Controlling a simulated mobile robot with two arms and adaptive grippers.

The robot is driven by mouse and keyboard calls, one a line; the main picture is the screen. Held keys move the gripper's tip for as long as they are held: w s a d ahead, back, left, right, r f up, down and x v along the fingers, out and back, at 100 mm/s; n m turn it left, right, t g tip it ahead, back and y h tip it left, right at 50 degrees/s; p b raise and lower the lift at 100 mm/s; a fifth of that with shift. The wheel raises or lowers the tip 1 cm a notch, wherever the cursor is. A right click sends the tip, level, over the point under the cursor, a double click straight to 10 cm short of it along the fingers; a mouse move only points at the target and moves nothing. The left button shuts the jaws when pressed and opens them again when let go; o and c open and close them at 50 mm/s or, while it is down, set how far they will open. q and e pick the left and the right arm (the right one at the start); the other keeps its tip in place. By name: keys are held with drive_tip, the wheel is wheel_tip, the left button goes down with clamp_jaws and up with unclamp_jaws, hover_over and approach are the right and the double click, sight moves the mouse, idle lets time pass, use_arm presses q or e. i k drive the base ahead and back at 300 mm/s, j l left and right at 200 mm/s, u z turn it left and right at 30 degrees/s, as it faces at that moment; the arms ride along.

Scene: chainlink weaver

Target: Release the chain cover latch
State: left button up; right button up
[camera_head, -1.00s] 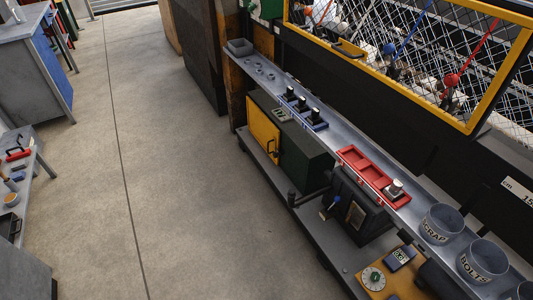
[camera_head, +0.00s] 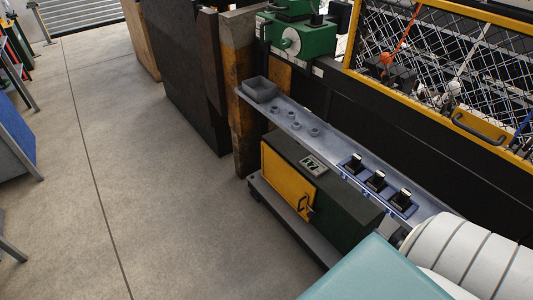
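A dark green cabinet (camera_head: 345,205) stands low under the grey shelf, with a yellow cover (camera_head: 283,178) on its left front face. A small dark latch or handle (camera_head: 304,204) sits near the right edge of this yellow cover. The cover looks closed; I cannot tell how the latch is set. Neither of my grippers shows in the head view. A white ribbed arm part of mine fills the lower right corner and hides the shelf's near end.
The grey shelf (camera_head: 330,148) carries a grey bin (camera_head: 259,91), several small round pieces and a blue holder (camera_head: 372,190) with black-topped items. A yellow-framed mesh guard (camera_head: 440,80) with a handle stands behind. The concrete floor (camera_head: 160,170) at left is clear.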

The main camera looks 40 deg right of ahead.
sight(310, 215)
drive_tip(key=i+j+z, duration=0.1)
drive_tip(key=i+z, duration=0.15)
drive_tip(key=i, duration=0.25)
drive_tip(key=i+j+z, duration=0.2)
drive_tip(key=i, duration=0.35)
